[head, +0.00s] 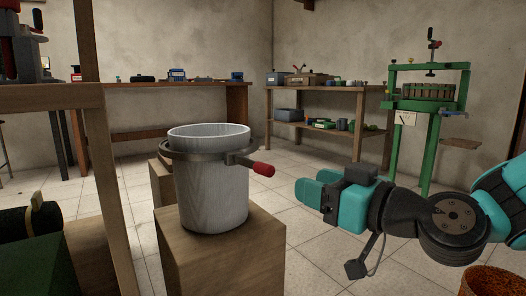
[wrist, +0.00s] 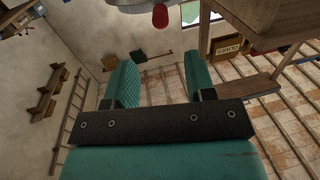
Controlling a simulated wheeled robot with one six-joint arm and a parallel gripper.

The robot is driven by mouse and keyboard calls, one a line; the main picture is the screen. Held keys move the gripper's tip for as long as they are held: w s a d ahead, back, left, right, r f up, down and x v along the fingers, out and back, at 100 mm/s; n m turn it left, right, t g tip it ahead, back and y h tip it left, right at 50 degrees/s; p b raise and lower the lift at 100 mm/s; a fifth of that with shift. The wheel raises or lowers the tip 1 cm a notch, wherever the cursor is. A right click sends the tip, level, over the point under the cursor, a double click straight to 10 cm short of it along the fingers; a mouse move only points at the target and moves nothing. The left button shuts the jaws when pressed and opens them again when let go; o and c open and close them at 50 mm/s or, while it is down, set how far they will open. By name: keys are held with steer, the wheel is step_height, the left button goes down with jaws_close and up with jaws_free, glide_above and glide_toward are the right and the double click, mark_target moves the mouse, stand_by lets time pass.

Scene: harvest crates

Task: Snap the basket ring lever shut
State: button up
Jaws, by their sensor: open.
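A pale grey basket (head: 212,190) stands upright on a wooden block in the head view. A dark metal ring (head: 190,154) goes around it below the rim. The ring's lever (head: 262,168) has a red grip and sticks out to the right of the basket. In the wrist view the red lever grip (wrist: 160,16) shows at the top edge, with part of the ring beside it. My gripper (head: 306,192) is to the right of the lever and a little lower, apart from it. In the wrist view its two teal fingers (wrist: 156,80) are spread with nothing between them.
The wooden block (head: 225,262) bears the basket. A wooden post (head: 100,140) rises at the left. A shelf (head: 320,88) with tools and a green press (head: 428,105) stand at the back. The tiled floor between is clear.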

mark_target(273, 169)
steer(key=p+x, duration=0.8)
steer(key=x, duration=0.2)
steer(key=shift+w+a+r, duration=0.15)
steer(key=shift+w+a, duration=0.05)
steer(key=shift+a, duration=0.05)
steer(key=shift+w+a+f+p, duration=0.25)
steer(key=shift+w+a+p, duration=0.4)
steer(key=shift+w+a, duration=0.05)
steer(key=shift+c, duration=0.2)
jaws_close()
